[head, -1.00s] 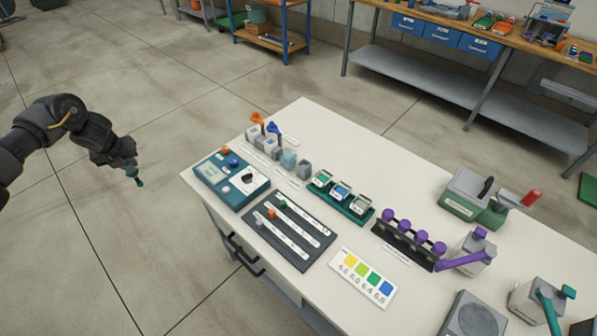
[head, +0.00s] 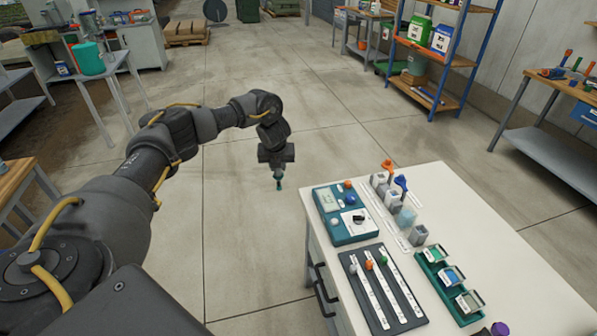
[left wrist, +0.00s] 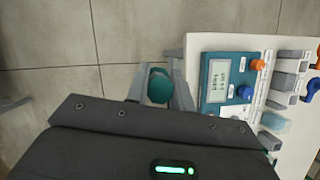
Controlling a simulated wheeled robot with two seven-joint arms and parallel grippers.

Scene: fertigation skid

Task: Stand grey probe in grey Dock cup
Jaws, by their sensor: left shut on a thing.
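My left gripper (head: 278,176) hangs over the floor, just left of the white bench. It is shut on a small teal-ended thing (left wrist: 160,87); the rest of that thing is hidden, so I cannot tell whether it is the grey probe. Several small cups stand in a row on the bench, among them a grey cup (head: 419,235) at the near end and a pale blue, see-through cup (head: 405,217). An orange probe (head: 387,166) and a blue probe (head: 401,183) stand at the far end of the row. Cup labels are too small to read. My right gripper is not in view.
A teal meter box (head: 328,207) with coloured knobs lies at the bench's left edge; it also shows in the left wrist view (left wrist: 213,68). The floor around the gripper is clear.

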